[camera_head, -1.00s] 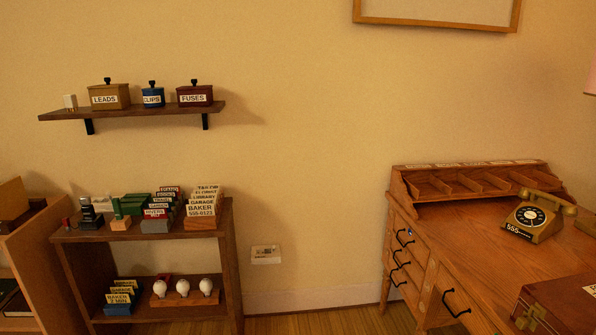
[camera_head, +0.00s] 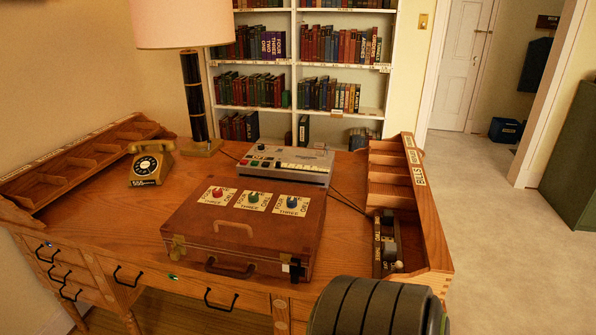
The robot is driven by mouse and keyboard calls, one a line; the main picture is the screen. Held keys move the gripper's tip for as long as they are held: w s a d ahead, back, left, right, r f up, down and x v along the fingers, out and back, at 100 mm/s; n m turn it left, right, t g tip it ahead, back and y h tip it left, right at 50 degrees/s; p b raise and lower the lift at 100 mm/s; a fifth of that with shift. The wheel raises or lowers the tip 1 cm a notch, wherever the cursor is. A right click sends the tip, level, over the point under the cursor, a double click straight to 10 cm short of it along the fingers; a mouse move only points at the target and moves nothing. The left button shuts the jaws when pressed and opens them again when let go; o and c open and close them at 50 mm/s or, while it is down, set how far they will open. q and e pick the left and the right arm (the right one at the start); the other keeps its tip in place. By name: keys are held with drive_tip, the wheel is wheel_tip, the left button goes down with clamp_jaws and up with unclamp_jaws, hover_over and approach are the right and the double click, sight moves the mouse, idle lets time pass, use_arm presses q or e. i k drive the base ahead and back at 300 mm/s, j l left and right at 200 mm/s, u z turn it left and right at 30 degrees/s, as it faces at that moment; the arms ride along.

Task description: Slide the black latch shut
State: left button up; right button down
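A brown case (camera_head: 245,235) lies closed on the wooden desk, with a handle (camera_head: 230,267) on its front. A small black fitting with a white patch (camera_head: 294,269) is at the right end of the case's front and may be the black latch; I cannot tell whether it is open or shut. A brass-coloured latch (camera_head: 177,245) is at the left end of the front. Red, green and blue knobs on labelled plates are on the lid. Neither of my grippers is in view.
A tape-recorder-like device (camera_head: 286,164) stands behind the case, with a telephone (camera_head: 148,165) and lamp (camera_head: 195,95) to the left. A switch panel (camera_head: 384,245) is to the right. A dark ribbed rounded shape (camera_head: 372,308) blocks the front right. Pale floor (camera_head: 490,210) is clear at right.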

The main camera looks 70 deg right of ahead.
sight(296, 272)
drive_tip(key=z, duration=2.1)
